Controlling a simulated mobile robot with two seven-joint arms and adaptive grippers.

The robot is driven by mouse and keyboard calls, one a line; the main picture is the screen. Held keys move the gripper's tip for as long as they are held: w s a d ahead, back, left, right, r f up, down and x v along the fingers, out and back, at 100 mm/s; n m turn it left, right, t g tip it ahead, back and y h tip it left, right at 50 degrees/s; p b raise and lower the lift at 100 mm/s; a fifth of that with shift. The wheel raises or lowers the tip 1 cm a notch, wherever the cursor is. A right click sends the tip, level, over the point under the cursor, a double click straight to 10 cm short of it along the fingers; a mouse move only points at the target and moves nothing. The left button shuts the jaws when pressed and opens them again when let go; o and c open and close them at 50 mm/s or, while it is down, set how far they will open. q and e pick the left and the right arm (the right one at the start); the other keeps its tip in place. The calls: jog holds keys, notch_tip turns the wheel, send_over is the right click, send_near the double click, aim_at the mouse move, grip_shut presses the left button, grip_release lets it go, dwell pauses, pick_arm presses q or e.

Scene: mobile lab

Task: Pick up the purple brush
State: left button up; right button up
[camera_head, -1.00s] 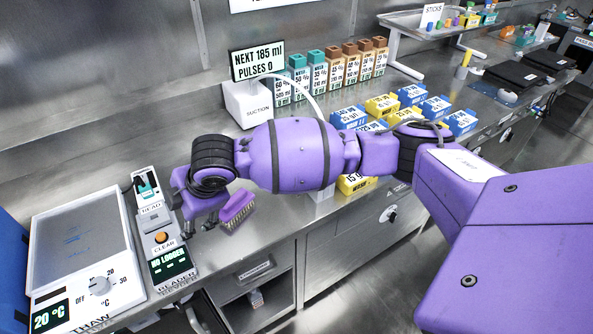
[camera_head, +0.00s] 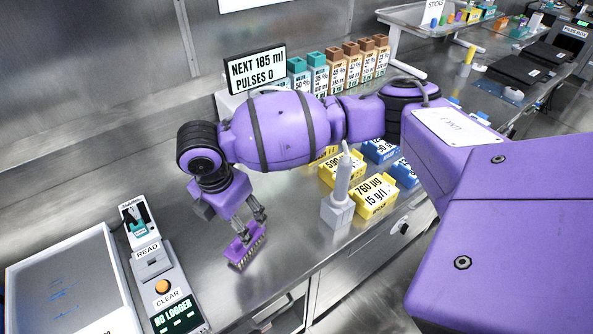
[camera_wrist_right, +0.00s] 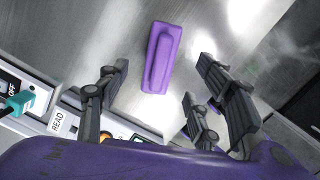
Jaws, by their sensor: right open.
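The purple brush (camera_head: 242,250) sits bristles down on the steel bench near its front edge. In the right wrist view the brush (camera_wrist_right: 162,56) shows from above as a long purple block, beyond the fingertips and roughly midway between them. My right gripper (camera_head: 255,222) comes down just above and behind the brush in the head view, partly covering it. Its dark fingers (camera_wrist_right: 160,85) are spread apart with nothing between them. Whether a fingertip touches the brush cannot be told. My left gripper is not in view.
A reader with an orange CLEAR button (camera_head: 162,287) and a thaw plate (camera_head: 70,285) stand left of the brush. A grey holder with a pointed top (camera_head: 338,208) and yellow and blue blocks (camera_head: 375,195) stand to the right. The bench around the brush is clear.

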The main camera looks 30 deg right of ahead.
jog(key=shift+w+f, duration=0.35)
jog(key=shift+f, duration=0.4)
jog(key=shift+s+d+f, duration=0.15)
jog(key=shift+s+f, duration=0.4)
jog(key=shift+f, duration=0.05)
jog(key=shift+s+f, duration=0.1)
jog(key=shift+f, duration=0.25)
jog(key=f, duration=0.4)
jog(key=shift+w, duration=0.25)
jog(key=shift+d+f, duration=0.1)
jog(key=shift+f, duration=0.15)
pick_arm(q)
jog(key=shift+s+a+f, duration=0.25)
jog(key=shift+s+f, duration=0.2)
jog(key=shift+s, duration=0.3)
pick_arm(e)
jog(key=shift+w+r, duration=0.1)
jog(key=shift+r, duration=0.05)
jog(key=c, duration=1.4)
